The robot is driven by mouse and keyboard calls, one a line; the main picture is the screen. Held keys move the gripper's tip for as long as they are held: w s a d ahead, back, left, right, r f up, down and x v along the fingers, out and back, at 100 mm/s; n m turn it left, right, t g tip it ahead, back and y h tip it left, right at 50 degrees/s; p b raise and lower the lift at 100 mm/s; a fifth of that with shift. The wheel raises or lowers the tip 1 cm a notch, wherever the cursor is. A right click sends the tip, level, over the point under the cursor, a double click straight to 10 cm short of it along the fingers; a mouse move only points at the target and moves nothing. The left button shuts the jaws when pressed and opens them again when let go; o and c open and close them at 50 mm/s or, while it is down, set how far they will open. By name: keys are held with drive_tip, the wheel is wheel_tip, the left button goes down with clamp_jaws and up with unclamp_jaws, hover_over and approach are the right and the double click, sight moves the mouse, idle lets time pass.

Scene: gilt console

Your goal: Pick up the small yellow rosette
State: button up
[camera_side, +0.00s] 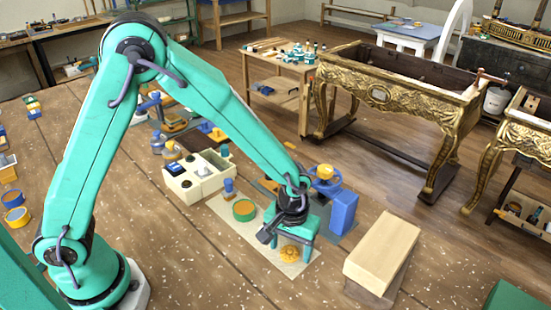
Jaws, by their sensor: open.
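The small yellow rosette (290,254) lies on a pale sheet (250,253) on the wooden worktop, near the sheet's lower right end. My gripper (291,247) points down over it, with its teal fingers spread around or just above the rosette. The jaws are open. Part of the rosette is hidden by the gripper, and I cannot tell whether a finger touches it.
A round green container (244,210) stands left of my gripper, with a cream compartment box (186,191) behind it. A blue block (343,212) is close on the right. A pale wooden block (383,251) lies farther right. The front worktop is clear.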

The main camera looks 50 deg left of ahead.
sight(290, 253)
drive_tip(key=shift+c, duration=0.5)
drive_tip(key=c, duration=1)
drive_tip(key=shift+r, duration=0.8)
drive_tip(key=r, duration=0.3)
drive_tip(key=shift+s+d, duration=0.3)
drive_tip(key=shift+s, duration=0.1)
drive_tip(key=s+d+r, duration=0.2)
drive_tip(key=s, duration=0.1)
drive_tip(key=s+d+r, duration=0.2)
drive_tip(key=s, duration=0.1)
drive_tip(key=s+d+r, duration=0.1)
drive_tip(key=s+r, duration=0.1)
drive_tip(key=s, duration=0.1)
drive_tip(key=shift+d+r, duration=0.2)
drive_tip(key=shift+d, duration=0.2)
drive_tip(key=shift+r, duration=0.1)
